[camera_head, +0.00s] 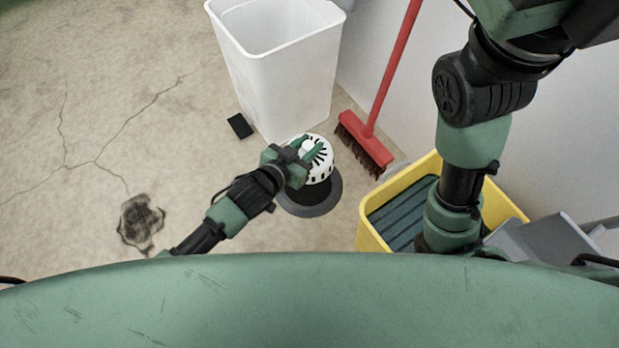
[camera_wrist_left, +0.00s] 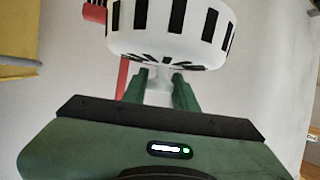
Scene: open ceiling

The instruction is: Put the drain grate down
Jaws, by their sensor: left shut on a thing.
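The drain grate (camera_head: 320,160) is a white, round, domed piece with dark slots. My left gripper (camera_head: 305,153) is shut on it and holds it over a dark round drain opening with a grey rim (camera_head: 318,206) in the floor. I cannot tell how high above the opening it is. In the left wrist view the grate (camera_wrist_left: 170,30) fills the top, its narrow white stem (camera_wrist_left: 158,92) between the green fingers (camera_wrist_left: 158,95). My right arm comes down at the right of the head view; its gripper is hidden over the yellow bucket.
A white bin (camera_head: 285,80) stands behind the drain. A red broom (camera_head: 365,145) leans at the wall beside it. A yellow bucket (camera_head: 374,236) is at the right. A small black block (camera_head: 239,126) lies on the floor. The cracked floor at the left is clear.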

